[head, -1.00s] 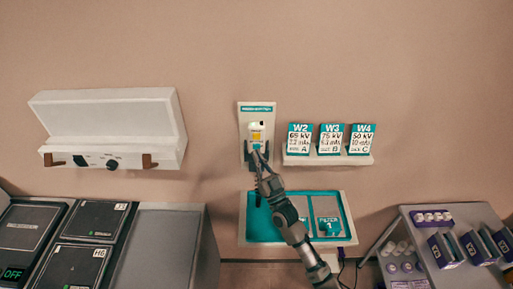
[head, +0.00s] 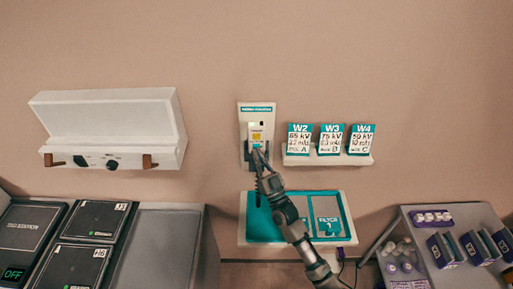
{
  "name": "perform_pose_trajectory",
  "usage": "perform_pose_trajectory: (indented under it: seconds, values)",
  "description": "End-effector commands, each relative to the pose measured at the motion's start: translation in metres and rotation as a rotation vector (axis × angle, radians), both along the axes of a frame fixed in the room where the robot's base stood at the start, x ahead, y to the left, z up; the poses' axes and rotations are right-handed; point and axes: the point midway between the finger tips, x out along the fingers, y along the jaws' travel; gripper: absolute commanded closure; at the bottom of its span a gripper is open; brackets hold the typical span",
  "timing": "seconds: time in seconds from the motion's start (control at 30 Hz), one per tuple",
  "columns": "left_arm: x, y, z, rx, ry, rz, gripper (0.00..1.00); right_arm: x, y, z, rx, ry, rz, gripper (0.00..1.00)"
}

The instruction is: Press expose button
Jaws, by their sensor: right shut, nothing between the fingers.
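A pale wall plate (head: 243,128) with a teal header strip hangs at the middle of the wall in the head view. A white unit with a yellow label (head: 257,135) sits in its dark-edged holder. My right gripper (head: 258,152) is shut and empty in front of the lower part of this unit and hides it. I cannot tell whether the fingertips touch the unit. No expose button can be clearly made out. My left gripper is not in view.
A shelf (head: 328,160) with W2, W3 and W4 cards is right of the plate. A teal-lined tray (head: 263,226) lies below, under my right arm. A grey rack (head: 440,277) stands at right.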

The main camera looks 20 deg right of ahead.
Motion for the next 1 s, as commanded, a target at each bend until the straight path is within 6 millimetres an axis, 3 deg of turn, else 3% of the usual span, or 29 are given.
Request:
perform_pose_trajectory:
  seconds: [1.0]
  values:
    - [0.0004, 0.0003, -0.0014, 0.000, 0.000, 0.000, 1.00, 0.0074, -0.0034, -0.0001, -0.002, 0.000, 0.000, 1.00]
